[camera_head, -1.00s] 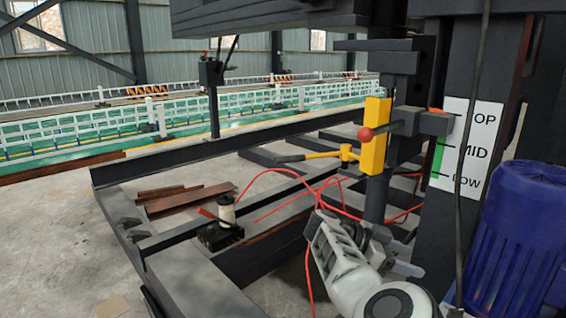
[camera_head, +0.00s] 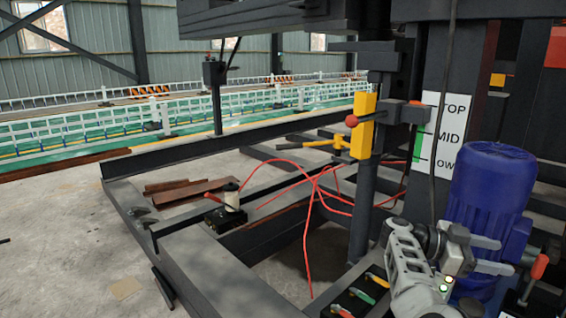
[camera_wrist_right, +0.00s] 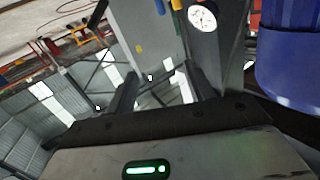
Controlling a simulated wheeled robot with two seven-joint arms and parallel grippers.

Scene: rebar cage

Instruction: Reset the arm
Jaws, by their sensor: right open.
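My right gripper (camera_head: 490,255) is at the lower right of the head view, at the end of my white and grey arm. Its two grey fingers point right and stand apart with nothing between them. They appear in front of the lower part of the blue motor (camera_head: 490,185); I cannot tell how much gap there is. In the right wrist view, the two dark fingers of the gripper (camera_wrist_right: 160,85) are apart and empty, and the blue motor (camera_wrist_right: 288,65) is at the right edge. My left gripper is not in view.
A yellow block (camera_head: 362,125) with a red-knobbed lever is on a dark post beside the TOP/MID/LOW sign (camera_head: 432,165). Red cables (camera_head: 310,200) hang over the dark frame (camera_head: 200,260). A black box with small coloured switches (camera_head: 358,297) lies left of my arm.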

